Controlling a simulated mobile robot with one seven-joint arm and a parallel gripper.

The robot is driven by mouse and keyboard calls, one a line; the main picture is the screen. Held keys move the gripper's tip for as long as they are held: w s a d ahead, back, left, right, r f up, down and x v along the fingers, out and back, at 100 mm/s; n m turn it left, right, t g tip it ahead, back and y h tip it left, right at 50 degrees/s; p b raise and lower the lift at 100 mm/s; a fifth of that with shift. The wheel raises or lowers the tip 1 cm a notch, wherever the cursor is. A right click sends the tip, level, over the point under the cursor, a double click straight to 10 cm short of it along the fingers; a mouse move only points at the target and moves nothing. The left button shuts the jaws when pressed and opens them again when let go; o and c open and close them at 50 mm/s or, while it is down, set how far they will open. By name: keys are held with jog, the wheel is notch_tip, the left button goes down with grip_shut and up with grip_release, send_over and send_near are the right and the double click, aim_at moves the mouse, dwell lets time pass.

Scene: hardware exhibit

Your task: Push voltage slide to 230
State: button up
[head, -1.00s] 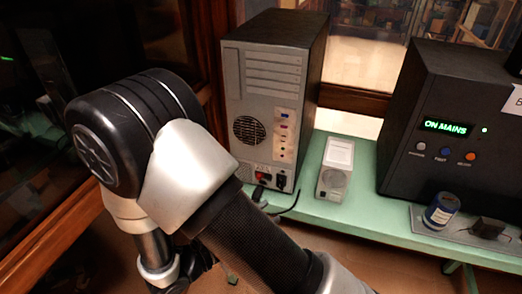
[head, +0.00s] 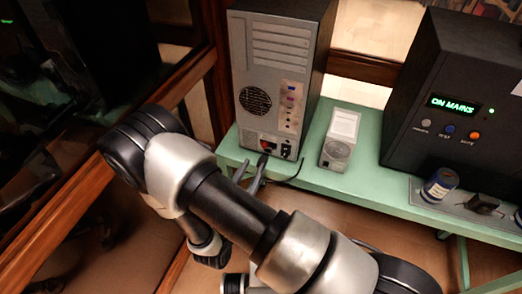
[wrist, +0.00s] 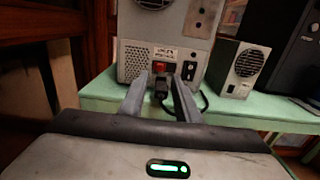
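The grey computer tower (head: 276,75) stands with its back panel toward me. A small red part (wrist: 159,67), likely the voltage slide, sits low on that panel under a printed label. It also shows in the head view (head: 266,145). Its setting is too small to read. My gripper (wrist: 159,79) is open, its fingertips apart in front of the panel, either side of the red part in the wrist view. I cannot tell whether they touch anything. The head view shows the fingers (head: 254,161) from behind, at the bench's front edge.
A black plug with a cord (wrist: 161,88) is below the red part, between the fingers in view. A black socket (wrist: 188,70) is to its right. A small light-grey box (head: 341,137) and a black unit reading ON MAINS (head: 455,104) stand farther right on the green bench (head: 376,185).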

aim_at(263, 146)
jog(key=x, duration=0.7)
jog(key=shift+w+d, duration=0.1)
jog(key=shift+w, duration=0.2)
grip_shut()
